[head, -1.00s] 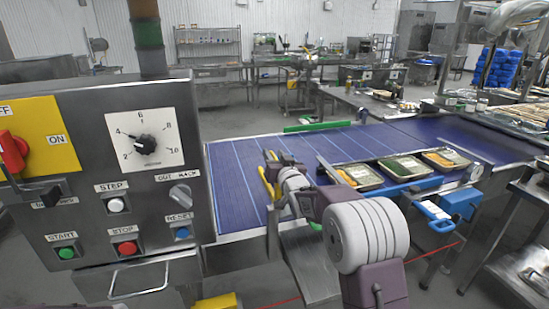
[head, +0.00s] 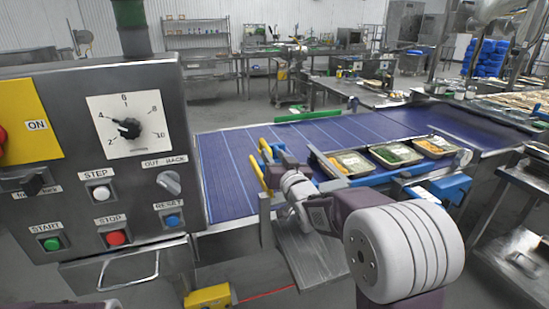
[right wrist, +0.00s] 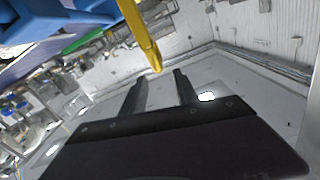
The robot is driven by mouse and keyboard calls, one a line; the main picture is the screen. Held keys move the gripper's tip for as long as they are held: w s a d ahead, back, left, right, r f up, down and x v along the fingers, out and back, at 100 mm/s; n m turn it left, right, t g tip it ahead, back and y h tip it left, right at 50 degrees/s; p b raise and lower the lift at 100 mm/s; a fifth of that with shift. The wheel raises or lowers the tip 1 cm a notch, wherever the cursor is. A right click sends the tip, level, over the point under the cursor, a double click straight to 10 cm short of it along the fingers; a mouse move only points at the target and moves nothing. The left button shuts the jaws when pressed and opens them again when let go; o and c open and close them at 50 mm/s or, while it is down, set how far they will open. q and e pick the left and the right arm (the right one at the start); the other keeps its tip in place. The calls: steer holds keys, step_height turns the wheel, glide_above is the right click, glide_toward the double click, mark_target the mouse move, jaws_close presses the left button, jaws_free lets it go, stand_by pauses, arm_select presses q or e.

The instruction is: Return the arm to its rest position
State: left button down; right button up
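My right arm comes in from the lower right in the head view. Its gripper (head: 271,163) is small and partly hidden by its own wrist, over the near edge of the blue conveyor (head: 225,180), close to yellow bars (head: 257,172). In the right wrist view the two dark fingers of the gripper (right wrist: 159,76) stand apart with nothing between them. A yellow bar (right wrist: 143,35) hangs just beyond the fingertips there. I cannot tell whether it touches them. My left gripper does not show.
A control panel (head: 60,200) with a dial and buttons stands at the left. Several filled trays (head: 352,163) sit on the conveyor's near side, right of the gripper. Blue brackets (head: 448,188) stick out at the front edge. The conveyor's far left part is clear.

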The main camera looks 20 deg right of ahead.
step_height(320, 180, up, 5)
steer(key=a+p, duration=0.2)
steer(key=p, duration=0.2)
steer(key=s+f+g+p, duration=0.2)
steer(key=s+f+g, duration=0.6)
steer(key=s+f, duration=0.4)
steer(key=s+f+n+g+p, duration=0.1)
steer(key=s+f+g+p, duration=0.1)
steer(key=s+f+g, duration=0.6)
steer(key=s+f, duration=0.5)
steer(key=s, duration=0.6)
steer(key=shift+s+a+f+n+g, duration=0.2)
steer(key=shift+n+g, duration=0.1)
steer(key=shift+g, duration=0.1)
steer(key=shift+w, duration=0.1)
